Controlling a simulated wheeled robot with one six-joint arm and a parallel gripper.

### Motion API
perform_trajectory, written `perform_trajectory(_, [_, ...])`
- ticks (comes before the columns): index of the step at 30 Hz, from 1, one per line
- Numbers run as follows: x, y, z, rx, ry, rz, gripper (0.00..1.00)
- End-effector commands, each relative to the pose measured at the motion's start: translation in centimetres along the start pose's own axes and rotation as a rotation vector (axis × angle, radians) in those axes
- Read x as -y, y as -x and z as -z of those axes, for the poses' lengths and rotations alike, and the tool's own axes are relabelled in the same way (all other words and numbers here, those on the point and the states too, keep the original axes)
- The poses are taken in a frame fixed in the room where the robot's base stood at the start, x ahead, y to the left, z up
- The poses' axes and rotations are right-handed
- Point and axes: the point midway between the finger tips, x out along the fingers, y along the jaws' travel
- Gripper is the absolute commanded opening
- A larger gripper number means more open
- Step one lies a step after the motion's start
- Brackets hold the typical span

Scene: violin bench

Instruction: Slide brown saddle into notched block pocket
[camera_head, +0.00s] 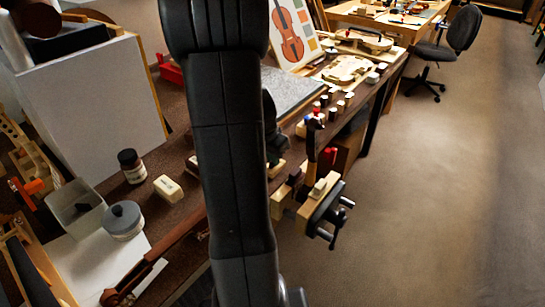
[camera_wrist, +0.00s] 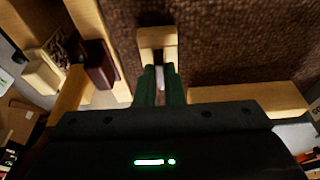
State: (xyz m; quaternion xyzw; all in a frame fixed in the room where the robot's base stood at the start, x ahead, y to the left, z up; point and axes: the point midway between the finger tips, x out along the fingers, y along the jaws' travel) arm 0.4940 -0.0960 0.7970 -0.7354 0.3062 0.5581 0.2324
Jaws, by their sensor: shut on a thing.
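The pale notched block (camera_wrist: 157,37) is at the upper middle of the wrist view, its open notch facing my gripper. My gripper (camera_wrist: 161,72) has its two green fingers close together at the mouth of the notch. It is shut on a small piece, mostly hidden between the fingers. A dark strip, apparently the brown saddle (camera_wrist: 158,57), shows between the block's prongs in front of the fingertips. I cannot tell how deep it sits or whether it touches the pocket walls. In the head view my arm hides much of the bench around the gripper.
A dark red-brown piece (camera_wrist: 101,64) on pale wood lies left of the notched block. A pale wooden bar (camera_wrist: 250,98) lies to the right. A wooden vise with a black handle (camera_head: 330,212) projects from the bench edge. A jar (camera_head: 131,167) and lidded tub (camera_head: 123,221) stand at left.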

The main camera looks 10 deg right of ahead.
Motion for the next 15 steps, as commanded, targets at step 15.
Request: perform_trajectory(15, [-0.01,-0.57,-0.16,0.0,0.0,0.0,0.34])
